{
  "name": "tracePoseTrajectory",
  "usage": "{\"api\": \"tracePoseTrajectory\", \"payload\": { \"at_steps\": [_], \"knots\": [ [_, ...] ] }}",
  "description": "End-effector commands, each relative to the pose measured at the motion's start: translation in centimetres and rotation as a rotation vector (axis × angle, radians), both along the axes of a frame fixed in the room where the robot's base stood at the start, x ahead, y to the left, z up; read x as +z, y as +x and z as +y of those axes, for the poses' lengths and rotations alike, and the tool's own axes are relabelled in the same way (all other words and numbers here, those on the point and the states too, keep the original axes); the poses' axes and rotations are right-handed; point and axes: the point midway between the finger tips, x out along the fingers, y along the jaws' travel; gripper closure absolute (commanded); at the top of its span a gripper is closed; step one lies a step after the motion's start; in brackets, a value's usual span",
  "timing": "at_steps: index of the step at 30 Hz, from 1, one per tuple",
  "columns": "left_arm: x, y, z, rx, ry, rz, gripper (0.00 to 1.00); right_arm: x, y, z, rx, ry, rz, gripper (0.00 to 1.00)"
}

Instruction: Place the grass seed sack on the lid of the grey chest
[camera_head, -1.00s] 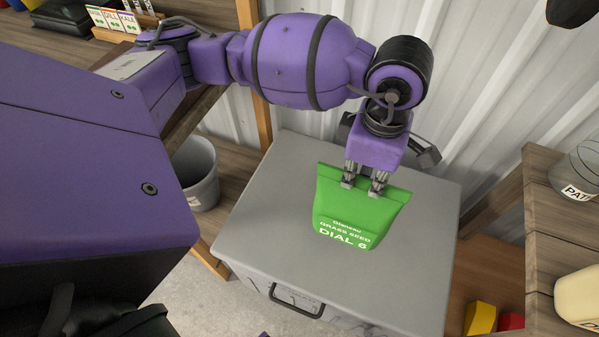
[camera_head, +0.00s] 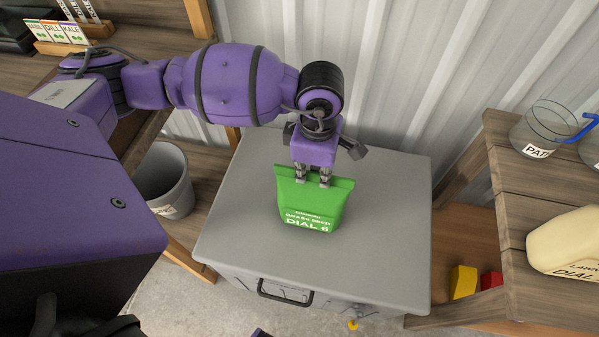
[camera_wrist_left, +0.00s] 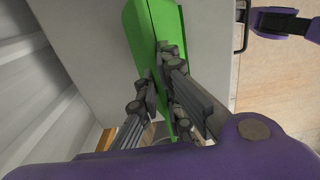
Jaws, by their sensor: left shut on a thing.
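The green grass seed sack (camera_head: 312,205) is over the lid of the grey chest (camera_head: 240,230) in the head view, near the middle of the lid. Its white lettering faces me and it looks roughly upright. My left gripper (camera_head: 314,178) is shut on the sack's top edge from above. The left wrist view shows the fingers (camera_wrist_left: 165,95) on both sides of the green sack (camera_wrist_left: 150,35). I cannot tell whether the sack's base touches the lid. A purple and black gripper, apparently my right one (camera_wrist_left: 280,20), shows at the wrist view's top right; its jaws are unclear.
A grey bucket (camera_head: 165,182) stands left of the chest. A wooden shelf (camera_head: 525,215) at the right holds a clear jar (camera_head: 540,130) and a cream jug (camera_head: 570,240). Yellow (camera_head: 463,281) and red (camera_head: 491,281) objects sit below it. Corrugated wall (camera_head: 400,70) rises behind the chest.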

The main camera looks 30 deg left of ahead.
Motion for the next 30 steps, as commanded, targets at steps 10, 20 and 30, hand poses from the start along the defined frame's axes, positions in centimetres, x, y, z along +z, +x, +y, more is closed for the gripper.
{"api": "tracePoseTrajectory", "payload": {
  "at_steps": [10, 20, 30],
  "knots": [
    [0.0, 0.1, 0.0, -0.001, 0.000, -0.003, 0.84, -0.2, -0.7, -0.1, -0.002, -0.002, 0.012, 1.00],
    [0.0, 0.1, -0.1, -0.001, 0.000, -0.003, 0.75, -0.3, -1.1, -0.2, -0.004, -0.002, 0.018, 1.00],
    [4.3, 0.3, -0.1, -0.003, -0.002, -0.009, 0.75, 0.1, -0.5, -0.1, -0.002, -0.001, 0.008, 1.00]
  ]
}}
